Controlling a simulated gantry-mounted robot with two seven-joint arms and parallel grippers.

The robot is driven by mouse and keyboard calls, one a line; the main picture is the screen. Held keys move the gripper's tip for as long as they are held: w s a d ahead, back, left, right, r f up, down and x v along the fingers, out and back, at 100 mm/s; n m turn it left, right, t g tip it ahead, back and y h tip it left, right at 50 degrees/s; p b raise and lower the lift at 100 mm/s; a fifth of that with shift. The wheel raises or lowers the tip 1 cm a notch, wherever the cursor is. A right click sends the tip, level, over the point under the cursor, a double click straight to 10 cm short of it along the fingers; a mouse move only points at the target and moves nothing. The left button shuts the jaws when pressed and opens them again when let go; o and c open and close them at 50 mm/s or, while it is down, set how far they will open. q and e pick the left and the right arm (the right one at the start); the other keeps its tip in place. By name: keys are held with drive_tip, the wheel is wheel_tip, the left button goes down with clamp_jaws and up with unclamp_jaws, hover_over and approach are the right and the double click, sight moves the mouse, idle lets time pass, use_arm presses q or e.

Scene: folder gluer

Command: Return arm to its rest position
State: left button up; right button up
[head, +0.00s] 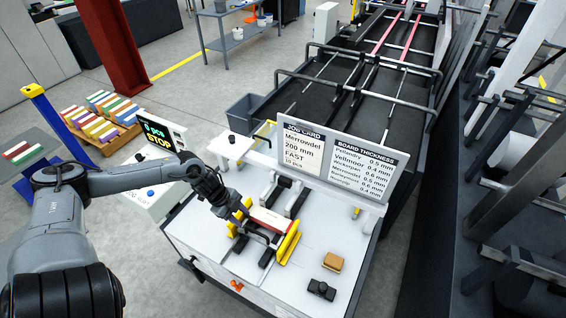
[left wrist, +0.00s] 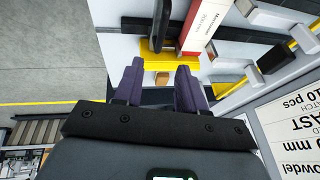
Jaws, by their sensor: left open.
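My left arm comes in from the left in the head view, over the white machine table. My left gripper (head: 226,208) is beside the carton stack at the yellow guides, and its fingertips are hard to make out there. In the left wrist view its two purple fingers (left wrist: 158,68) stand apart with nothing held between them. The white-and-red carton stack (head: 272,221) lies between the guides; it also shows past the fingers in the left wrist view (left wrist: 203,28). My right gripper is in neither view.
The job card and board thickness sign (head: 340,160) stands upright behind the guides. A screen reading STOP (head: 160,135) is left, near my forearm. A tan block (head: 332,262) and a black part (head: 321,289) lie at the table's front right. A dark conveyor (head: 345,100) runs behind.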

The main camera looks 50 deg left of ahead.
use_arm(q)
drive_tip(key=s+d+r+n+t+h+p, duration=0.15)
drive_tip(key=d+n+t+p, duration=0.35)
drive_tip(key=d, duration=2.1)
drive_tip(key=w+d+r+n+g+y+p, duration=0.1)
drive_tip(key=d+r+n+y+p, duration=0.3)
drive_tip(key=d+r, duration=0.55)
drive_tip(key=s+a+r+n+g+b, duration=0.1)
drive_tip(key=s+a+r+n+g, duration=0.1)
drive_tip(key=s+a+g, duration=0.2)
drive_tip(key=shift+s+a+r, duration=0.15)
drive_tip(key=shift+s+a, duration=0.25)
drive_tip(key=shift+s, duration=0.85)
drive_tip(key=shift+y, duration=0.25)
